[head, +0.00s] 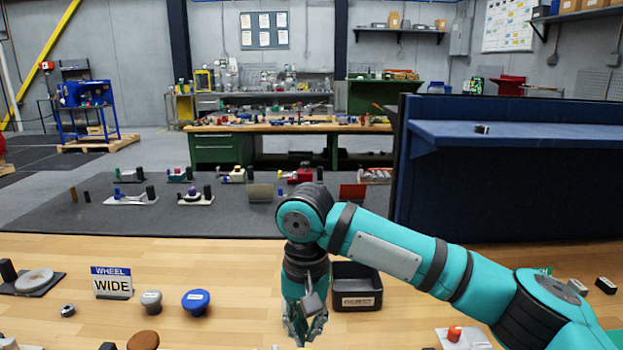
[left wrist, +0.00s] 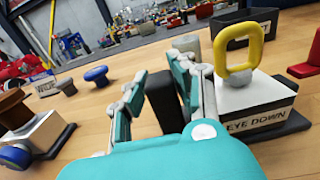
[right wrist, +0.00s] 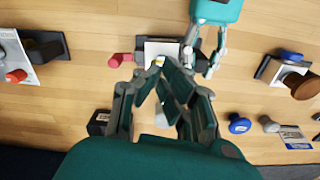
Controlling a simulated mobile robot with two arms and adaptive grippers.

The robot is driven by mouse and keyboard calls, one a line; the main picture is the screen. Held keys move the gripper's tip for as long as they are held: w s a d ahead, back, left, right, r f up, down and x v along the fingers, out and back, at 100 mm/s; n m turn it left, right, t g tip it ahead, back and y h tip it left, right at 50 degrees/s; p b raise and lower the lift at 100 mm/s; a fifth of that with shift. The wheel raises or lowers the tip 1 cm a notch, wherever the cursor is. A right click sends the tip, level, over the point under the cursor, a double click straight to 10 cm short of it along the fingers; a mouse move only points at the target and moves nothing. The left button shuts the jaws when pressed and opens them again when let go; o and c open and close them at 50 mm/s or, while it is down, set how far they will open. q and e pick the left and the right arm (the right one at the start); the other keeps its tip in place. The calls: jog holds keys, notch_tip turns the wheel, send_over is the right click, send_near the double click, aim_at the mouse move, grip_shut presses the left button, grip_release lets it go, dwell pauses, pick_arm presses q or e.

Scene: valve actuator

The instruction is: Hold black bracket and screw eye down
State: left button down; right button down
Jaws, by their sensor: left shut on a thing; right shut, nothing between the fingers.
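In the left wrist view, a yellow screw eye (left wrist: 238,52) stands upright on a grey and white block labelled EYE DOWN (left wrist: 262,108). A black bracket (left wrist: 163,105) rises beside the block, between the fingers of my left gripper (left wrist: 162,72), which is shut on it. The white block (right wrist: 165,50) also shows in the right wrist view, with my left gripper (right wrist: 204,52) at its right side. My right gripper (right wrist: 163,76) is shut and empty, its fingertips over the block's near edge and partly hiding the eye. The right gripper (head: 303,328) hangs downward in the head view.
A dark open bin (head: 357,288) stands beside the right gripper. A red knob (right wrist: 120,60) lies close to the block. Bare wood separates these items.

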notch_tip(320, 180, down, 7)
jog(key=d+n, duration=0.1)
jog(key=n, duration=0.1)
jog(key=shift+s, duration=0.4)
jog(key=shift+w+a, duration=0.15)
jog(key=shift+w, duration=0.25)
dwell(0.9)
jog(key=shift+a, duration=0.2)
jog(key=shift+s+a, duration=0.1)
jog(key=shift+a, duration=0.55)
jog(key=shift+w+a, duration=0.2)
jog(key=shift+a, duration=0.15)
jog(key=shift+s+a, duration=0.1)
dwell(0.3)
